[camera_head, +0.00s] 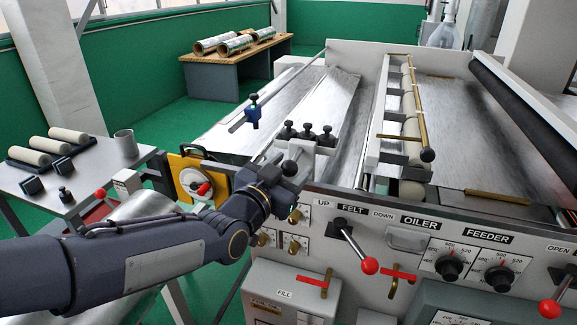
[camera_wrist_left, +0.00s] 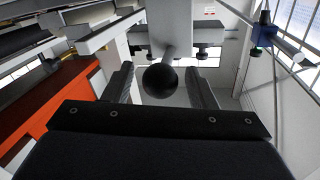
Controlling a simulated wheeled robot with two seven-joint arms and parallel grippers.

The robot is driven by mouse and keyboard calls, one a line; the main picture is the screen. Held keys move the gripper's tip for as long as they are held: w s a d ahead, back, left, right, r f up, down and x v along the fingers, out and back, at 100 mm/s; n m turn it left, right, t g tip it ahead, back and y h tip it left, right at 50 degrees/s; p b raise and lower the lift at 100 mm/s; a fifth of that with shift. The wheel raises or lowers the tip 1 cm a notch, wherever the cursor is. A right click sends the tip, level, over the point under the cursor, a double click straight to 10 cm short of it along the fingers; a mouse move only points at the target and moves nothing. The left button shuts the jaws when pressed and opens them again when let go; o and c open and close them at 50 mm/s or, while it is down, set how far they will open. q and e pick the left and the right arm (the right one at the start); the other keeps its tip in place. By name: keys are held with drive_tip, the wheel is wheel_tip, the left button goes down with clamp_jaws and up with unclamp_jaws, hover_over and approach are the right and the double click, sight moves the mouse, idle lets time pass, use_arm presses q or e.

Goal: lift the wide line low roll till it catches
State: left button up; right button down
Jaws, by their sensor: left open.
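A pale segmented roll (camera_head: 408,100) runs front to back along a brass rod (camera_head: 416,95) on the machine; I cannot tell whether it is the wide line low roll. My left gripper (camera_head: 292,163) is over the machine's front left corner, beside a light bracket with several black knobs (camera_head: 307,131). In the left wrist view, a black ball knob (camera_wrist_left: 160,80) on a short stem sits between the two open fingers (camera_wrist_left: 160,88). A gap shows on both sides of the ball, and the fingers do not grip it. My right gripper is not in view.
The front panel carries the FELT lever with a red ball (camera_head: 369,265) and FEEDER dials (camera_head: 449,267). A blue clamp (camera_head: 252,112) sits on a slanting rod left of the gripper. A side table (camera_head: 75,180) holds pale rolls at left. A bench (camera_head: 235,73) stands behind.

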use_arm(q)
drive_tip(key=shift+w, duration=0.1)
drive_tip(key=shift+d, duration=0.1)
clamp_jaws()
idle(0.4)
